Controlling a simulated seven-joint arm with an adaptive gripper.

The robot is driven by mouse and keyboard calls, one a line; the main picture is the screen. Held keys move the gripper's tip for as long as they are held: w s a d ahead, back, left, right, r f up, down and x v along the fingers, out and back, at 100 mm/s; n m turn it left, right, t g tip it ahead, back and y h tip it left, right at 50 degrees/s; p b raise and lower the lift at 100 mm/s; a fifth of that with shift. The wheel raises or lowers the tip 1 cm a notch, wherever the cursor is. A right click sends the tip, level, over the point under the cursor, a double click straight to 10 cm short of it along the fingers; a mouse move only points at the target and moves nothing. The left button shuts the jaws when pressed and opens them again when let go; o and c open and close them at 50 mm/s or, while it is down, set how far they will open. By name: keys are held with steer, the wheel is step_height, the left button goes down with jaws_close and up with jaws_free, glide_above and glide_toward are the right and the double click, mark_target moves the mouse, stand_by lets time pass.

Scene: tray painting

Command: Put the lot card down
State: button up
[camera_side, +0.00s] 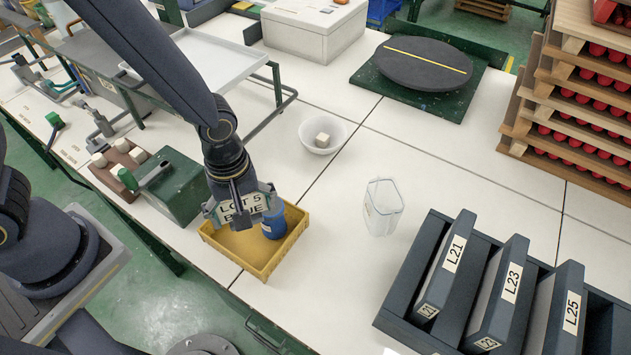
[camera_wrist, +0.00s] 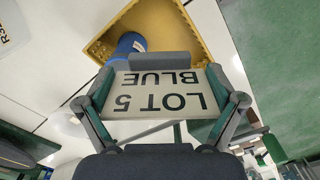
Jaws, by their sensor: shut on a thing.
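The lot card (camera_side: 240,209) is a pale plate with "LOT 5 BLUE" in dark letters. My gripper (camera_side: 243,213) is shut on it, and the card also shows between the fingers in the wrist view (camera_wrist: 160,103). In the side view the card is in front of the back part of a yellow tray (camera_side: 234,264), its face towards the camera. A blue cup (camera_side: 274,225) stands in the tray at its right side, partly behind the card and gripper. I cannot tell whether the card touches the tray.
A white bowl (camera_side: 309,148) with a pale block (camera_side: 322,140) and a clear container (camera_side: 383,207) stand to the right. A dark rack (camera_side: 400,313) holds labelled folders at the lower right. A green box (camera_side: 185,190) is left of the tray. The table between bowl and container is clear.

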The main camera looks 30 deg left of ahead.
steer(key=w+a+n, duration=0.3)
steer(key=a+n, duration=0.1)
steer(key=a, duration=0.3)
steer(key=w+a+n, duration=0.3)
steer(key=a, duration=0.5)
glide_above(260, 168)
steer(key=f, duration=0.9)
steer(key=shift+s+a, duration=0.1)
steer(key=shift+s, duration=0.3)
steer(key=shift+w+f, duration=0.2)
steer(key=shift+f, duration=0.05)
steer(key=shift+w+f, duration=0.2)
steer(key=shift+f, duration=1.55)
steer(key=shift+f, duration=0.15)
steer(key=o, duration=0.8)
